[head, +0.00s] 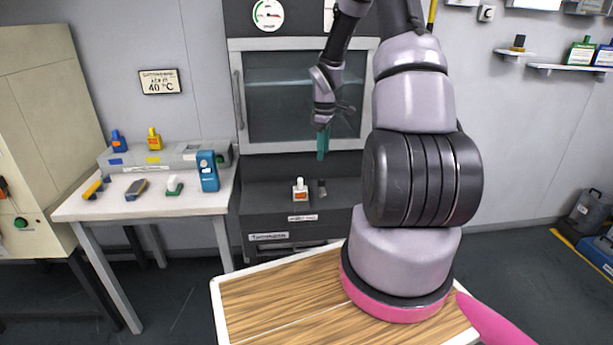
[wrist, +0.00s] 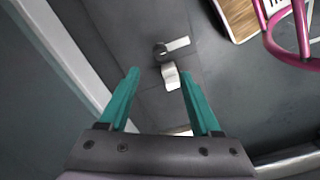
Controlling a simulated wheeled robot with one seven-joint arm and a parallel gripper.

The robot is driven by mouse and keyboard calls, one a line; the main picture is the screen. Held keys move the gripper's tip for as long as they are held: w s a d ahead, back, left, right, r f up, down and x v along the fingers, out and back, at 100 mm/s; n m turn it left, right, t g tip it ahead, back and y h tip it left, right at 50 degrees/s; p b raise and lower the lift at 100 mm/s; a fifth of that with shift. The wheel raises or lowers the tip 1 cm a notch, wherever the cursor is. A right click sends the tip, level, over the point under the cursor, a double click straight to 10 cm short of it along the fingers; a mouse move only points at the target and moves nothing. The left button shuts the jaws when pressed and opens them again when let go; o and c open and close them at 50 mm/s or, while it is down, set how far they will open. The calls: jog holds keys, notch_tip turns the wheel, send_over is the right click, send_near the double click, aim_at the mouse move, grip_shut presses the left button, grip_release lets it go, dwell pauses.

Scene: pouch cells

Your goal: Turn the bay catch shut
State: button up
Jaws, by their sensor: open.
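The bay catch appears as a small grey piece (head: 322,188) on the dark front of the cabinet, just right of a white bottle, in the head view. In the wrist view, two pale metal parts beside a dark round hub look like the catch (wrist: 171,76). My gripper (head: 323,155) hangs above it with its teal fingers pointing down. In the wrist view my gripper (wrist: 159,68) is open and empty, and the metal parts show beyond its fingertips, nearer the right finger. I see no contact. The exact turn of the catch is hard to tell.
A glazed cabinet door (head: 285,90) stands behind my gripper. A white table (head: 150,208) with several small items is at left. A wood-topped surface (head: 280,300) lies in front.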

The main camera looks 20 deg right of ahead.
aim_at(322, 179)
notch_tip(322, 179, down, 11)
jog(key=shift+w, duration=0.1)
dwell(0.4)
grip_shut()
